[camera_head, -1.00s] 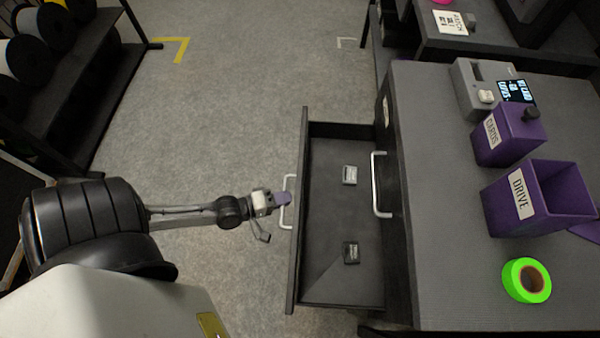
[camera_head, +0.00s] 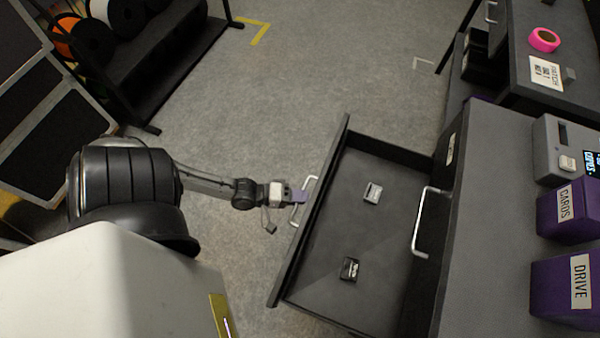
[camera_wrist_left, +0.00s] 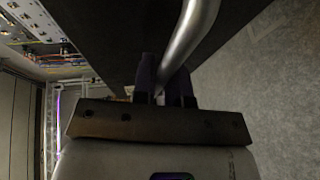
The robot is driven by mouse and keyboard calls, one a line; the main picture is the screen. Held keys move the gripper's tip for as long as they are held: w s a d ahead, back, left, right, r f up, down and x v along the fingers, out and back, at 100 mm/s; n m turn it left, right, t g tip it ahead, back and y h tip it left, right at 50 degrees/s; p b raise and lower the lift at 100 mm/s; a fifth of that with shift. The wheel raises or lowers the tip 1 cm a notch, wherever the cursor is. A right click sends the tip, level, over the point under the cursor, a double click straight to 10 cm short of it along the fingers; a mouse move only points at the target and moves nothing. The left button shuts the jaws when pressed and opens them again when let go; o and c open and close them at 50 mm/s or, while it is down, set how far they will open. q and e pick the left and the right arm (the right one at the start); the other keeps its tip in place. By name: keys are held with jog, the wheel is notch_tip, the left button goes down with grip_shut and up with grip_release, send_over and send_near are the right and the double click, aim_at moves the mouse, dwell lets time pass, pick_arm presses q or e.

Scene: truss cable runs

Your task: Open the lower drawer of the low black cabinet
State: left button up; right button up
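The low black cabinet (camera_head: 490,200) stands at the right with a grey top. Its lower drawer (camera_head: 330,295) is pulled well out to the left, with its inside showing. Two small dark boxed items lie in it, one further back (camera_head: 372,193) and one nearer (camera_head: 349,269). The silver lower drawer handle (camera_head: 308,190) is on the drawer's outer front. The upper handle (camera_head: 420,222) is on the closed front above. My left gripper (camera_head: 300,197) is at the lower handle; in the left wrist view its purple fingers (camera_wrist_left: 165,88) are closed around the bar. My right gripper is out of view.
Purple CARDS (camera_head: 563,212) and DRIVE (camera_head: 565,292) bins and a grey device (camera_head: 565,150) stand on the cabinet top. A pink tape roll (camera_head: 543,40) lies on another surface behind. A spool rack (camera_head: 160,75) stands back left. Grey floor (camera_head: 310,90) is clear between.

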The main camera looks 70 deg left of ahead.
pick_arm(q)
jog(key=o, duration=0.4)
jog(key=shift+p+v, duration=2.55)
jog(key=shift+v, duration=4.35)
jog(key=shift+w+a, duration=0.1)
